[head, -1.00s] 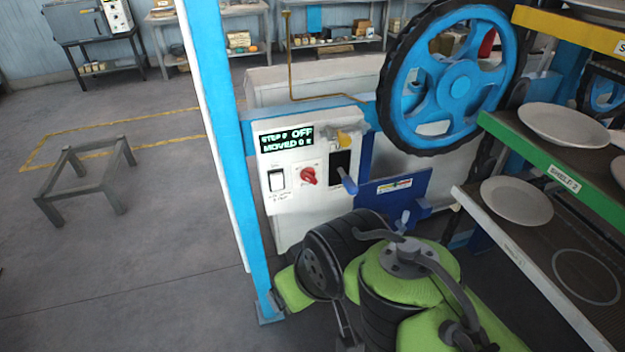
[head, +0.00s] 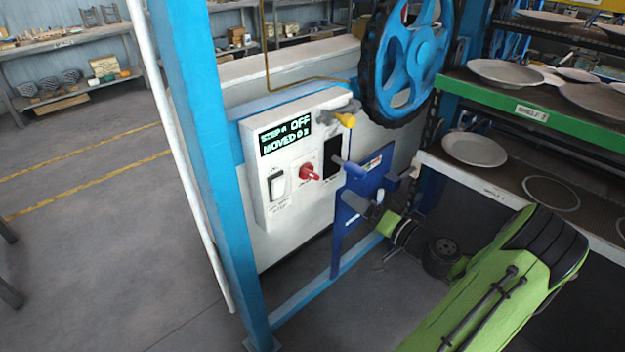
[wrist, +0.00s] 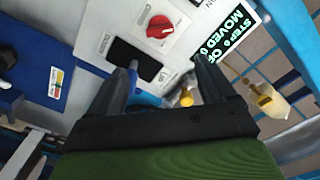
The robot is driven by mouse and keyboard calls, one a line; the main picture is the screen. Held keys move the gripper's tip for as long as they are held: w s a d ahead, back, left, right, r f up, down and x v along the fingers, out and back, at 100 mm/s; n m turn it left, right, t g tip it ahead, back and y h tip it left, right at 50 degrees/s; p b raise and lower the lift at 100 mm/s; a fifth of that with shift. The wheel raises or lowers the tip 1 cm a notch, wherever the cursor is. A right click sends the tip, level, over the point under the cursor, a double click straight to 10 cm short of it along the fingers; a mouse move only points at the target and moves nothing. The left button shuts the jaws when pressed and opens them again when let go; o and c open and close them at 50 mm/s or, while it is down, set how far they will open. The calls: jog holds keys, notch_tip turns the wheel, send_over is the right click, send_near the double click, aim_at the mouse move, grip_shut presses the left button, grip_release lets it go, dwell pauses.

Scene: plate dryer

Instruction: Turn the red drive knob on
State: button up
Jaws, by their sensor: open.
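The red drive knob (head: 309,173) is on the white control panel (head: 259,215), between a white rocker switch (head: 277,186) and a black slot. The display (head: 286,135) above it reads OFF. In the wrist view the red knob (wrist: 160,27) is beyond my fingertips, above the black slot (wrist: 133,57). My gripper (wrist: 163,72) is open and empty, facing the panel, its fingers apart from the knob. In the head view my gripper (head: 362,206) is below and right of the knob.
A yellow-tipped lever (head: 345,119) and the blue lever (head: 348,167) stick out from the panel near my gripper. A blue plate (head: 352,213) is below right. A blue post (head: 205,150) stands left, and plate shelves (head: 500,186) stand right.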

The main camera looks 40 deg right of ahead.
aim_at(315, 175)
jog(key=w, duration=1.4)
jog(key=shift+w+a+b, duration=0.1)
jog(key=shift+a+b, duration=0.2)
jog(key=shift+b, duration=0.05)
jog(key=c, duration=1.1)
jog(key=shift+o, duration=0.2)
